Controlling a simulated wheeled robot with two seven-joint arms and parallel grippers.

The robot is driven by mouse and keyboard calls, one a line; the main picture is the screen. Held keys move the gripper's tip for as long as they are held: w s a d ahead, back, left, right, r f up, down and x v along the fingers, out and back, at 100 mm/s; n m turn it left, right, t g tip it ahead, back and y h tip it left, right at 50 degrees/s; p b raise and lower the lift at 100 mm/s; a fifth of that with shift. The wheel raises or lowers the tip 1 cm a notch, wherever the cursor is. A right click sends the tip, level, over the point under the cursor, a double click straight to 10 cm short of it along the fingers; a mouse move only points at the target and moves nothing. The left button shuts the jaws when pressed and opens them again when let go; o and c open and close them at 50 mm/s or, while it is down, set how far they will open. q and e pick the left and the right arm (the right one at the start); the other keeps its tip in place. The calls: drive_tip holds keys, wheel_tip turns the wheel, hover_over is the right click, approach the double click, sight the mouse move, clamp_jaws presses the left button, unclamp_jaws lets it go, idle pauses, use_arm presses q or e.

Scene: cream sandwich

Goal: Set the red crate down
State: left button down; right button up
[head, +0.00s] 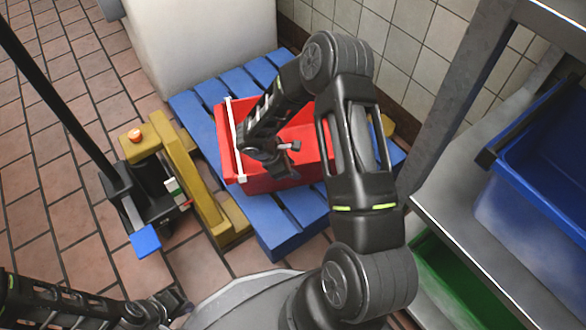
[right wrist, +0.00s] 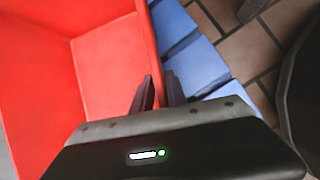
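The red crate (head: 310,140) is over the blue pallet (head: 295,222) in the head view, with a white bar along its left end. Whether its base touches the slats is hidden. My right gripper (head: 290,158) is at the crate's near wall. In the right wrist view its fingers (right wrist: 160,92) stand close together, one on each side of the wall of the crate (right wrist: 105,65), with a thin red strip between them. My left gripper (head: 172,305) is low at the left, away from the crate; its finger gap is unclear.
A yellow pallet truck (head: 195,185) with a black handle stands left of the pallet. A metal rack at right holds a blue bin (head: 550,150) and a green bin (head: 450,280). A white block (head: 205,50) and tiled wall stand behind. Tiled floor is open at left.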

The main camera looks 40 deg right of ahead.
drive_tip(key=shift+o, duration=0.7)
drive_tip(key=shift+a+r+p, duration=0.2)
drive_tip(key=shift+r+p, duration=0.1)
drive_tip(key=shift+r, duration=0.25)
drive_tip(key=p+v, duration=0.3)
drive_tip(key=v, duration=0.8)
drive_tip(key=shift+d+f, duration=0.1)
